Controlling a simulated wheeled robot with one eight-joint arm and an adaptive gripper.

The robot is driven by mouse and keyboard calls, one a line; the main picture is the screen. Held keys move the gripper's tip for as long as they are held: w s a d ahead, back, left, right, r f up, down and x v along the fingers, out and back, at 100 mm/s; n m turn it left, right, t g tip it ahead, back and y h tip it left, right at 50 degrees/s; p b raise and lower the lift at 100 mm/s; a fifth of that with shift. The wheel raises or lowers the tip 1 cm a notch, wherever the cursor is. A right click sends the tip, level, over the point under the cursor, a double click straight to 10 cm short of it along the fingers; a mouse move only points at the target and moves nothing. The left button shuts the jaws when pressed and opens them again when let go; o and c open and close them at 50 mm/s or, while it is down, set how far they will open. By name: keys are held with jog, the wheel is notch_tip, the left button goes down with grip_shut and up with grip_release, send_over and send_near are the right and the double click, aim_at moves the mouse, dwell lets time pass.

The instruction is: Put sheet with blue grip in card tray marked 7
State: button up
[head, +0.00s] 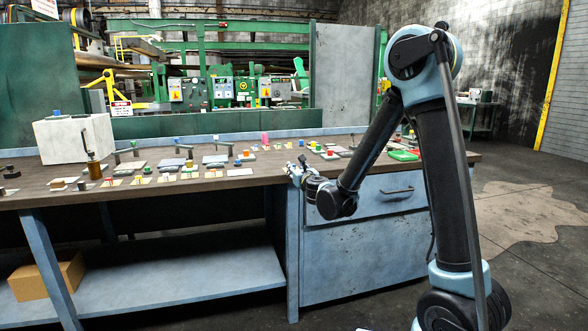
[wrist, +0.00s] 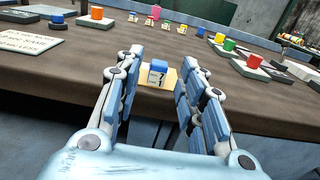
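A small sheet (wrist: 176,78) of pale yellow lies near the front edge of the table, with a blue grip (wrist: 158,66) standing on it. A white face with dark marks shows below the blue; I cannot read it surely. My gripper (wrist: 162,58) is open, with one finger on each side of the blue grip and gaps between. In the head view my gripper (head: 300,168) is at the table's front edge, and the sheet there is hidden or too small to tell. Several small trays with coloured grips (wrist: 165,26) stand farther back; I cannot make out a 7.
A lettered white plate (wrist: 28,42) lies at left. A white box (head: 75,138) stands at the table's left. Bare wood lies around the sheet.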

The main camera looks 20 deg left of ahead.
jog(key=v, duration=0.6)
jog(key=w+d+r+m+h, duration=0.15)
jog(key=d+m+h, duration=0.85)
jog(key=d+m, duration=1.35)
jog(key=s+d+f+m+g+h, duration=0.1)
jog(key=s+d+f+m+g, duration=0.15)
jog(key=d, duration=0.45)
jog(key=s+d+f+m+g+h, duration=0.1)
jog(key=s+d, duration=0.3)
jog(key=d, duration=0.2)
jog(key=s+d+f+m+g+h, duration=0.1)
jog(key=s+d+f+g, duration=0.15)
jog(key=d, duration=0.45)
jog(key=s+d+f+m+g+y, duration=0.1)
jog(key=s+f+m+g, duration=0.2)
jog(key=s+m, duration=0.3)
jog(key=s+d+f+m+g+y, duration=0.1)
jog(key=s+f+m, duration=0.5)
jog(key=s, duration=1.1)
jog(key=m+g+y, duration=0.1)
jog(key=g, duration=0.1)
jog(key=shift+s+d+m+g, duration=0.2)
jog(key=shift+d+m+g, duration=0.1)
jog(key=shift+g, duration=0.1)
jog(key=shift+o, duration=0.7)
jog(key=shift+s+a+f+m, duration=0.1)
jog(key=shift+s+a+m, duration=0.15)
jog(key=shift+s, duration=0.2)
jog(key=shift+c, duration=1)
jog(key=shift+a, duration=0.1)
